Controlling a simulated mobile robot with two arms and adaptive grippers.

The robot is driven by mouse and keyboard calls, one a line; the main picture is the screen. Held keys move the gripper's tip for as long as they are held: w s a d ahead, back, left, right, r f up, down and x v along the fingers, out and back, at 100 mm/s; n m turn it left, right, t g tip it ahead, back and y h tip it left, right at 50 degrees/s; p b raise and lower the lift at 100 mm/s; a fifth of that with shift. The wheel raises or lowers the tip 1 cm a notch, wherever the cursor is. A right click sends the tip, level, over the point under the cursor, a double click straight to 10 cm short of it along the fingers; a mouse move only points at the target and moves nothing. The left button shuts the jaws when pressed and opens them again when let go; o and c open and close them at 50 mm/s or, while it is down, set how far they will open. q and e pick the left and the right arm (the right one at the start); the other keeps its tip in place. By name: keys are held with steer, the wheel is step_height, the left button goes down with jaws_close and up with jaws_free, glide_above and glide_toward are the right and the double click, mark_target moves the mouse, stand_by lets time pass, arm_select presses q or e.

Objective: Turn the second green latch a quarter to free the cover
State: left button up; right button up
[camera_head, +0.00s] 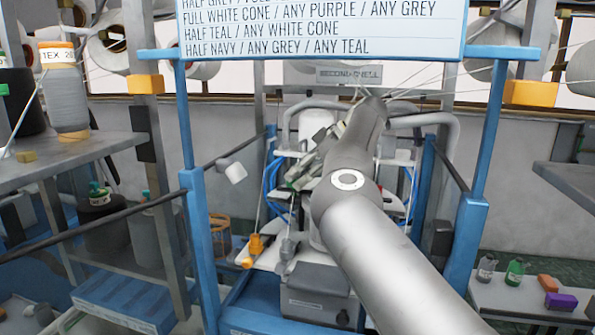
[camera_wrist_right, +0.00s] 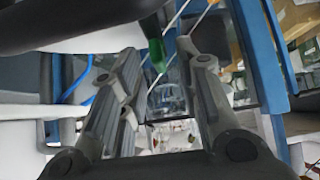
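In the wrist view a small green piece (camera_wrist_right: 157,54), which looks like a green latch, stands just beyond and between the fingertips of my right gripper (camera_wrist_right: 158,66). The two grey fingers are spread apart with nothing held between them. I cannot tell whether either finger touches the green piece. In the head view my right arm reaches up to the knitting machine (camera_head: 318,305), with the gripper (camera_head: 300,174) over its middle. The arm hides much of the machine, and I cannot make out a green latch or the cover there. My left gripper is not in view.
Blue uprights (camera_head: 200,245) flank the machine, with a sign (camera_head: 320,28) across the top. A grey shelf (camera_head: 85,150) with yarn cones stands left. A low table (camera_head: 500,295) with bottles and coloured blocks stands right. Thin yarns cross above the machine.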

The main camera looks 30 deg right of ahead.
steer(key=shift+w+a+f, duration=0.3)
steer(key=shift+w+f, duration=0.05)
steer(key=shift+f, duration=0.15)
jaws_close()
